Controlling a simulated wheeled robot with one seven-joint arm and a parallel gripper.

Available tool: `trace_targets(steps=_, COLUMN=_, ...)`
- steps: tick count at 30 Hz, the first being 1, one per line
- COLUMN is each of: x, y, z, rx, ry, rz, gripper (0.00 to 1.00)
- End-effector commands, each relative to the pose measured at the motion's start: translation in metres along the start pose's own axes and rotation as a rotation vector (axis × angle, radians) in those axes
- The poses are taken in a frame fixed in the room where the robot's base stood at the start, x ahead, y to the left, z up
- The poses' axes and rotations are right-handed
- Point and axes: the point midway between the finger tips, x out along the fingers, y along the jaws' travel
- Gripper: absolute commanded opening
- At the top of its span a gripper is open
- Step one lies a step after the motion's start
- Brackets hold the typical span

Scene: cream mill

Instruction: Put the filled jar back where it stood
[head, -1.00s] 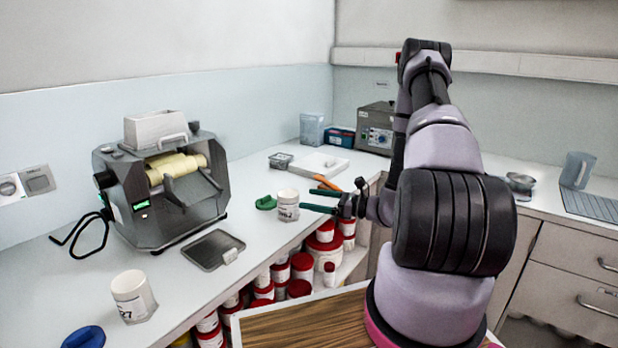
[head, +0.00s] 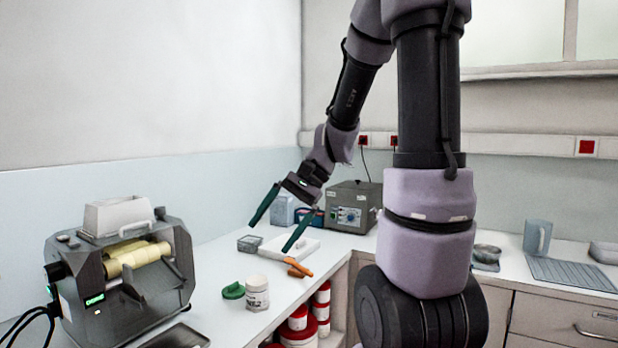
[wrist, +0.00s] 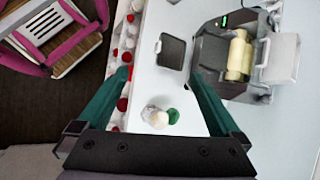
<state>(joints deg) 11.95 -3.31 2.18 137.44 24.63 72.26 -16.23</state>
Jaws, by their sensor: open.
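A white labelled jar (head: 257,293) stands upright on the bench near its front edge. Its lid is off, and its top looks pale cream in the wrist view (wrist: 159,119). A green lid (head: 233,290) lies right beside it, also seen in the wrist view (wrist: 174,116). My gripper (head: 267,238) is open and empty, raised above the bench with its fingers pointing down. In the wrist view my gripper (wrist: 160,76) has its fingers wide apart, with nothing between them but bench far below. The jar's label is too small to read surely.
The grey mill (head: 120,285) with cream rollers stands at left, a dark tray (wrist: 172,52) in front of it. Red-lidded tubs (head: 299,318) fill the shelf below.

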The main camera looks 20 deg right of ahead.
Motion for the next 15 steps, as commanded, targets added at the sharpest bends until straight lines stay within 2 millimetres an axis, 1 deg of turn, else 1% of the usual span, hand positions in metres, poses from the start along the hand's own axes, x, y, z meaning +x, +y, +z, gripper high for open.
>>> trace_targets(steps=1, x=-0.012, y=0.001, z=0.012, rx=-0.07, ry=0.072, rz=0.027, gripper=1.0)
trace_targets(steps=6, x=-0.051, y=0.01, z=0.037, rx=-0.267, ry=0.318, rz=0.1, gripper=1.0)
trace_targets(steps=12, x=-0.096, y=0.016, z=0.061, rx=-0.452, ry=0.584, rz=0.121, gripper=1.0)
trace_targets(steps=15, x=-0.111, y=0.018, z=0.069, rx=-0.507, ry=0.672, rz=0.117, gripper=1.0)
